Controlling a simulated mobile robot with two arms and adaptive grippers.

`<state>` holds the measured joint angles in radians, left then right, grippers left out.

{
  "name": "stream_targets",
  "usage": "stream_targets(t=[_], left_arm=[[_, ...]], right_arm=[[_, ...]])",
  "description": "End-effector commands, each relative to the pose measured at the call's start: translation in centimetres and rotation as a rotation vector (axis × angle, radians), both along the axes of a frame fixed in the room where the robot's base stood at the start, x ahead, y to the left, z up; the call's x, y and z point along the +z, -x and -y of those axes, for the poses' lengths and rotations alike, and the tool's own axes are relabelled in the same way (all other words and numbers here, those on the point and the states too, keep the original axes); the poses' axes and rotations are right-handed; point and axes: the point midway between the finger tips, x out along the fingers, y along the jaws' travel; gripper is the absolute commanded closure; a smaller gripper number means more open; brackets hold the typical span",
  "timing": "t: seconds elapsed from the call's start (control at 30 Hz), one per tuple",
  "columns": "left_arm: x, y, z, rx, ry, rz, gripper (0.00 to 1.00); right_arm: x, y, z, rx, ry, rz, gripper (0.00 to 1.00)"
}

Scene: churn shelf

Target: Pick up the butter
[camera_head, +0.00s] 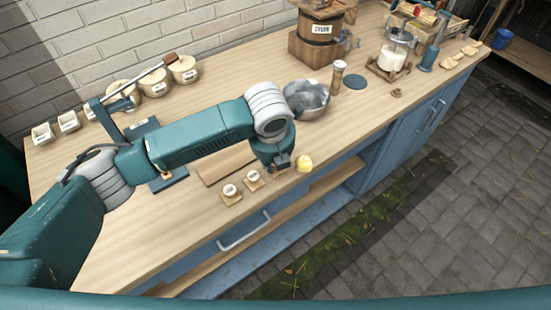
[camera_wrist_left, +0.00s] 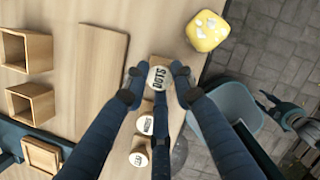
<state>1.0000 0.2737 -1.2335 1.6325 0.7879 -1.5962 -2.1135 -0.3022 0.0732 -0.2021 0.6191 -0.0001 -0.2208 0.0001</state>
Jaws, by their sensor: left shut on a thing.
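The butter (camera_head: 304,163) is a small yellow lump at the counter's front edge, right beside my left gripper (camera_head: 281,165). In the left wrist view the butter (camera_wrist_left: 207,31) is a rounded yellow block with pale patches, at the top right, outside the fingers. My left gripper (camera_wrist_left: 160,84) is shut on a round pale piece marked "DOTS" (camera_wrist_left: 159,76). Two similar round pieces on wooden blocks (camera_head: 230,190) (camera_head: 253,176) stand in a row to its left in the head view. My right gripper is not in view.
A wooden board (camera_head: 222,166) lies behind the row. A metal bowl (camera_head: 306,99) and a shaker (camera_head: 338,77) stand behind the butter. Open wooden boxes (camera_wrist_left: 27,50) show in the left wrist view. The counter drops off just in front of the butter.

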Motion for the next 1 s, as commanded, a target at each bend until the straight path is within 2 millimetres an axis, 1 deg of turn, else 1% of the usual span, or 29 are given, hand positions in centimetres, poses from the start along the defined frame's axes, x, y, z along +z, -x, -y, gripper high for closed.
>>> stream_targets(t=[0.17,0.2,0.27,0.53,0.67,0.77,1.0], left_arm=[[-0.3,0.0,0.0,0.000,0.000,-0.001,0.97],[-0.2,0.0,0.0,0.000,0.000,0.000,0.69],[-0.2,0.0,0.0,0.000,0.000,-0.001,0.57],[-0.2,0.0,0.0,0.000,0.000,0.000,0.56],[0.5,0.0,0.0,0.001,0.001,0.001,0.56],[1.9,0.4,0.0,0.000,0.003,0.003,0.56],[6.8,1.8,-0.3,-0.001,0.002,0.004,0.56]], right_arm=[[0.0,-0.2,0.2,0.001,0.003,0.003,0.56],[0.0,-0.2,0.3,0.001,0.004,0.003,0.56],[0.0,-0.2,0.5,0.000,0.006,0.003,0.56],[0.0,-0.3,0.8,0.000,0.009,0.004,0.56],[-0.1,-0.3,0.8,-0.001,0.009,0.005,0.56],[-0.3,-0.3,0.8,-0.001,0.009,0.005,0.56],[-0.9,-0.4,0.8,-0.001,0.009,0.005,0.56]])
